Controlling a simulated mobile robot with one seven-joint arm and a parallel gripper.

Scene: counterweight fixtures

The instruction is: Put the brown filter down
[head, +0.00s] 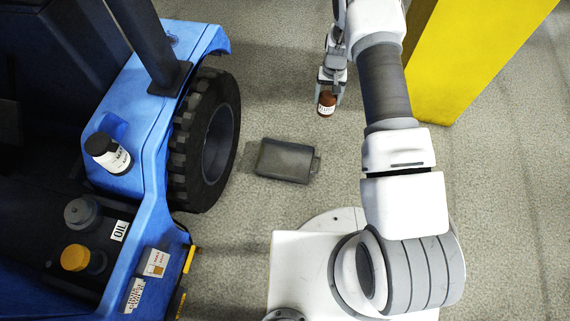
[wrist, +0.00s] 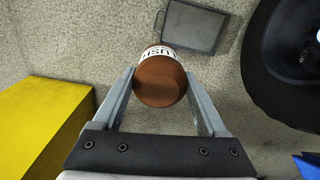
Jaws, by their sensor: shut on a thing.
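The brown filter (head: 327,103) is a small cylinder with a white printed label. My gripper (head: 331,95) is shut on it and holds it up over the grey floor, to the right of and beyond a dark grey tray (head: 284,161). In the wrist view the brown filter (wrist: 160,80) sits between the two fingers of my gripper (wrist: 161,84), its flat brown end facing the camera. The tray (wrist: 194,27) lies beyond it there, its edge partly behind the filter. The filter is apart from the tray.
A blue vehicle (head: 146,100) with a black tyre (head: 207,140) stands at left. On it are a white bottle-like container with a black cap (head: 108,152), a grey cap (head: 82,212) and a yellow cap (head: 76,257). A yellow block (head: 470,50) stands at upper right. Open floor surrounds the tray.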

